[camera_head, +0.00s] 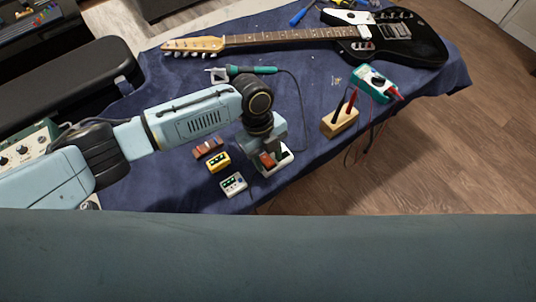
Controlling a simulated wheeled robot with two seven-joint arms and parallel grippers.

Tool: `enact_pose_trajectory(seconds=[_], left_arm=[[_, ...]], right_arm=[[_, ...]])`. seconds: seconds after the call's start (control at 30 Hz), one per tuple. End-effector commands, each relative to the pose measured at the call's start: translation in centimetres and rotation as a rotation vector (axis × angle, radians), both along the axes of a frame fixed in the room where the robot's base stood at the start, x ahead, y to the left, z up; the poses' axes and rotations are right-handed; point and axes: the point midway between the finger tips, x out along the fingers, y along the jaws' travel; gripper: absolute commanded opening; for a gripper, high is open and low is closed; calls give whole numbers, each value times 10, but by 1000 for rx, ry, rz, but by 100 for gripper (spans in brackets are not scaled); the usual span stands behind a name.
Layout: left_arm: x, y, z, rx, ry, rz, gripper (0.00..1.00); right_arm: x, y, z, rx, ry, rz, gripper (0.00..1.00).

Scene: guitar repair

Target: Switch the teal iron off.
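A small pale unit with an orange-red switch-like part (267,160) sits near the front edge of the cloth. My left gripper (270,148) points down right over this unit and hides much of it. Its fingers are too small and covered to tell whether they are open or touching it. My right gripper is out of view.
Yellow (218,162) and white (233,184) small boxes and a brown block (208,147) stand left of my gripper. A wooden block with probes (340,122) and a teal multimeter (376,84) are right. A black guitar (395,38) lies behind.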

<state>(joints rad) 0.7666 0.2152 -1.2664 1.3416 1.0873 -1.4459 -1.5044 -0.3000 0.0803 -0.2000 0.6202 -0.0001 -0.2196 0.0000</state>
Motion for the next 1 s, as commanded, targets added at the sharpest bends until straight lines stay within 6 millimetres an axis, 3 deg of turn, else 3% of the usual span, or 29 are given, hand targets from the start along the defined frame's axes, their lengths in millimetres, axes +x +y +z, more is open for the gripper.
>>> enact_pose_trajectory(seconds=[0.27, 0.7, 1.0], left_arm=[[4, 2, 13, -1, -2, 2, 44], [25, 18, 102, -1, -3, 0, 44], [31, 23, 128, 0, 0, 1, 44]], right_arm=[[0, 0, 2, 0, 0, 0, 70], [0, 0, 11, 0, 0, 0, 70], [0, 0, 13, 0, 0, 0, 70]])
